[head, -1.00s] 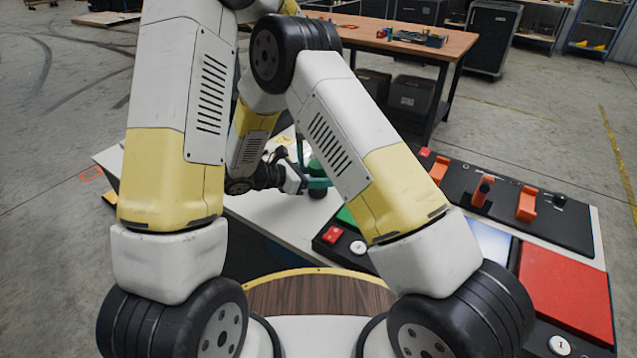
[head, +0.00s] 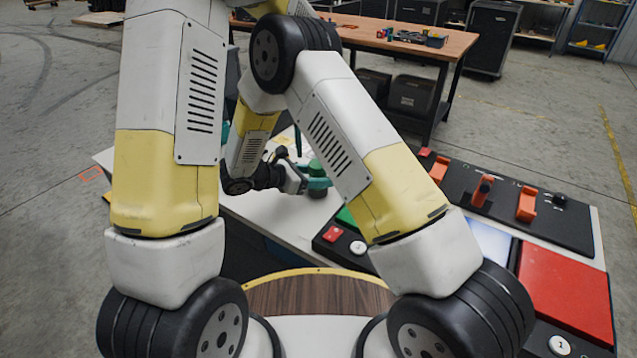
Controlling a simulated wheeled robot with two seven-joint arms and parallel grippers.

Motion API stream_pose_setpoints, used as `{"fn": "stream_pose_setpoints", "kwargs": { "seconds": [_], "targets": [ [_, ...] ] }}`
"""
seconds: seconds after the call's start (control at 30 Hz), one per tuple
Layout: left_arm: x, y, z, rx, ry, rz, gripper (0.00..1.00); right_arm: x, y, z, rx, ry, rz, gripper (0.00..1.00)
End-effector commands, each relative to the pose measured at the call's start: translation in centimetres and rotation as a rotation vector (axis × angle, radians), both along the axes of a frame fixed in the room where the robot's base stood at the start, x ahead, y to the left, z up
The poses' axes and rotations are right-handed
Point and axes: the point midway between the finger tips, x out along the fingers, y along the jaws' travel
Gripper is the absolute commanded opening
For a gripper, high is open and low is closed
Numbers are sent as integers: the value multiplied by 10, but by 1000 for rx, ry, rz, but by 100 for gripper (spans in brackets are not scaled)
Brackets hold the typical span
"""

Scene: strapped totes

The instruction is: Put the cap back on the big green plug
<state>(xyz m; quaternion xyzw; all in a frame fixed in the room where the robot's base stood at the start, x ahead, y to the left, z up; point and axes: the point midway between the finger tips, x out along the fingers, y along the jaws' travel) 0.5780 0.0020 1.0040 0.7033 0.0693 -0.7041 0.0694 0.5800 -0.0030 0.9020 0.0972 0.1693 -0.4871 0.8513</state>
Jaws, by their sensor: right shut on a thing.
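A dark green upright cylinder (head: 316,180), which looks like the big green plug, is on the pale table top, left of the black panel. My right gripper (head: 308,184), with teal fingers, reaches it from the left and is shut on it. My right forearm covers part of that area. I cannot make out the cap as a separate thing. My left gripper is mostly hidden behind the arms. Small teal bits show beside my left arm and above the plug, and they may be its fingers, but their opening cannot be read.
A black panel (head: 560,228) with orange handles, a red plate (head: 565,295) and a red button (head: 333,234) fills the table's right side. A wooden workbench (head: 410,45) stands behind. The pale table top (head: 285,212) is bare in front of the right gripper.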

Motion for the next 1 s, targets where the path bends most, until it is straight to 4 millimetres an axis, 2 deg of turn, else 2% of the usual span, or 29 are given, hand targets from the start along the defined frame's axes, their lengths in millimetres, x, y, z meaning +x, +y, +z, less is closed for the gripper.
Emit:
{"fn": "stream_pose_setpoints", "kwargs": {
  "seconds": [0.03, 0.07, 0.37, 0.47, 0.57, 0.8, 1.0],
  "targets": [
    [0, 0, 0, 0, 0, 0, 89, 0, 0, 0, -1, -1, 0, 0],
    [0, 0, 0, 0, 0, 0, 95, 0, 0, 0, -1, -1, 0, 0],
    [0, 0, 0, 0, 0, 0, 95, 0, 0, 0, -1, -1, 0, 0],
    [1, 0, 6, -1, -2, 0, 95, 0, 0, 0, -1, -1, 0, 0],
    [1, 0, 20, -1, -4, 0, 95, 0, 0, 0, -1, -1, 0, 0],
    [1, 0, 71, -1, -4, -1, 95, 0, 0, 0, -1, -1, 0, 0],
    [1, 0, 105, -1, -2, 0, 95, 0, 0, 0, -1, -1, 0, 0]
  ]
}}
